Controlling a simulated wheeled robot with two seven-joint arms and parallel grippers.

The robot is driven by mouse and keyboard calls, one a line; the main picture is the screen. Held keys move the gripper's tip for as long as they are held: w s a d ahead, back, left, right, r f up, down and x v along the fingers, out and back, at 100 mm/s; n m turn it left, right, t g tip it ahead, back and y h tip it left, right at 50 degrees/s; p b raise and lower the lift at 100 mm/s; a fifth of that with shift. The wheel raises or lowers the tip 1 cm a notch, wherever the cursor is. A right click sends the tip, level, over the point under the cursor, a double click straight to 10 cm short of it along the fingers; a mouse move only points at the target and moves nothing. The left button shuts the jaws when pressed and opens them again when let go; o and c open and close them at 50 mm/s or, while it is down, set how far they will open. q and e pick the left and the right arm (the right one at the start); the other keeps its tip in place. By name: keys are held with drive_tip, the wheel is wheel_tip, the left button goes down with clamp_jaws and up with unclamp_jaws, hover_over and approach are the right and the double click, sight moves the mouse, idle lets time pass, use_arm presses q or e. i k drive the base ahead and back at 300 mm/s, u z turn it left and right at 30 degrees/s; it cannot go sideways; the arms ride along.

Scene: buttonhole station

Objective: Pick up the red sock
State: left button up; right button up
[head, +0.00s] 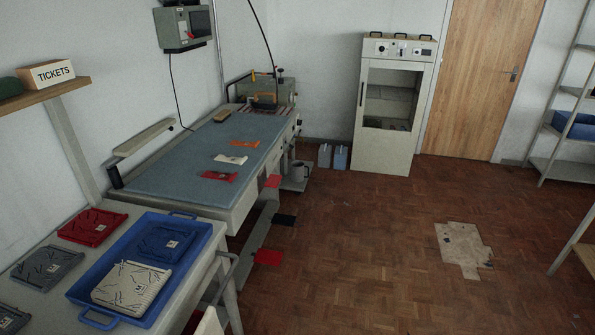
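I cannot tell for sure which red thing is the sock. A flat red piece (219,176) lies on the blue-grey mat of the long workbench, near its right edge. A red flap (272,181) shows at the bench's right side, and another red piece (267,257) shows low beside the bench, near the floor. A red folded item (93,227) with dark marks and a small pale tag lies on the near-left table. Neither of my grippers shows in the head view.
A blue tray (201,262) on the near table holds a dark blue and a cream folded item. A grey folded item (47,265) lies left of it. The workbench (165,171) also bears white and orange pieces. A white cabinet (384,148) stands behind. The wooden floor is mostly clear.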

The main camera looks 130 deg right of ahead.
sight(217, 175)
drive_tip(key=z, duration=3.75)
